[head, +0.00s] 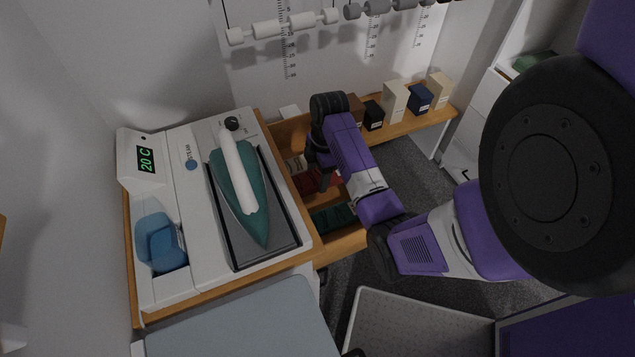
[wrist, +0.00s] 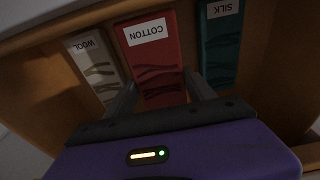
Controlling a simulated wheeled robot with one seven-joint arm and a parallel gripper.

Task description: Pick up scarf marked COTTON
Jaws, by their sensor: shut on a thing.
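The red scarf marked COTTON (wrist: 158,72) lies in the wooden drawer, in the middle of the wrist view, its white label facing me. My gripper (wrist: 161,94) has one finger on each side of it and is shut on it. In the head view my gripper (head: 319,180) reaches down into the drawer and partly hides the red scarf (head: 306,184). I cannot tell whether the scarf is clear of the drawer floor. A cream scarf marked WOOL (wrist: 95,65) lies on its left, and a dark green scarf marked SILK (wrist: 220,50) on its right.
The open drawer (head: 346,245) has wooden walls close around my gripper. Left of it, a steam iron (head: 237,185) stands on a white station. Several small boxes (head: 396,101) stand on a shelf behind. A grey-blue padded surface (head: 240,322) is in front.

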